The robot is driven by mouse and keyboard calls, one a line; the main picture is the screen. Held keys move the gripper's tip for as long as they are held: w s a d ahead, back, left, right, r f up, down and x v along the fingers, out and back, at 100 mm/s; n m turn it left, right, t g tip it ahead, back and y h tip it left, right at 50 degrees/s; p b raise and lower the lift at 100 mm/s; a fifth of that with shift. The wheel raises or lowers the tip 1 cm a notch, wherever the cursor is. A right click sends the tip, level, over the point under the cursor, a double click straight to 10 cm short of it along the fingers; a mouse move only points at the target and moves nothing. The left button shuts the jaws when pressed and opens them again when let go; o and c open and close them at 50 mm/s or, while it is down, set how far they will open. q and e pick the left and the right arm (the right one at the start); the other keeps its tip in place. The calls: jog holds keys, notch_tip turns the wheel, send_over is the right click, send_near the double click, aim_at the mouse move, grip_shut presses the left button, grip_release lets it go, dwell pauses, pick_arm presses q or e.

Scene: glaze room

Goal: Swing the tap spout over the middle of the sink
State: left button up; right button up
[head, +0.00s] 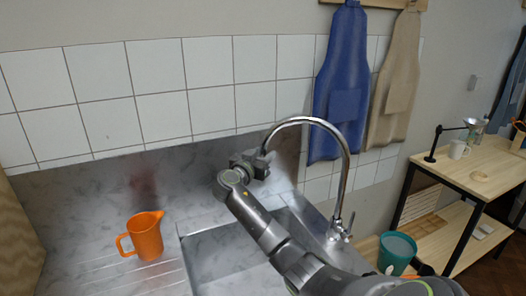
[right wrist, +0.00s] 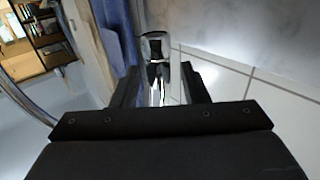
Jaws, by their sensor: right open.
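The chrome tap (head: 346,160) stands at the right rim of the steel sink (head: 212,240). Its tall spout arches to the left, and its tip comes down at my right gripper (head: 258,164), toward the back of the sink in the head view. My right gripper is open. In the right wrist view the shiny spout end (right wrist: 154,45) sits between the two dark fingers of my right gripper (right wrist: 160,88); I cannot tell whether they touch it. My right arm hides part of the basin. My left gripper is not in view.
An orange jug (head: 146,238) stands on the drainboard left of the sink. A teal pot (head: 397,252) is right of the tap. Blue (head: 340,90) and beige (head: 394,85) aprons hang behind. A wooden table (head: 470,172) with a mug stands at the right.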

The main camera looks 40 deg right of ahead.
jog(key=shift+w+d, duration=0.1)
jog(key=shift+d, duration=0.15)
grip_shut()
dwell(0.3)
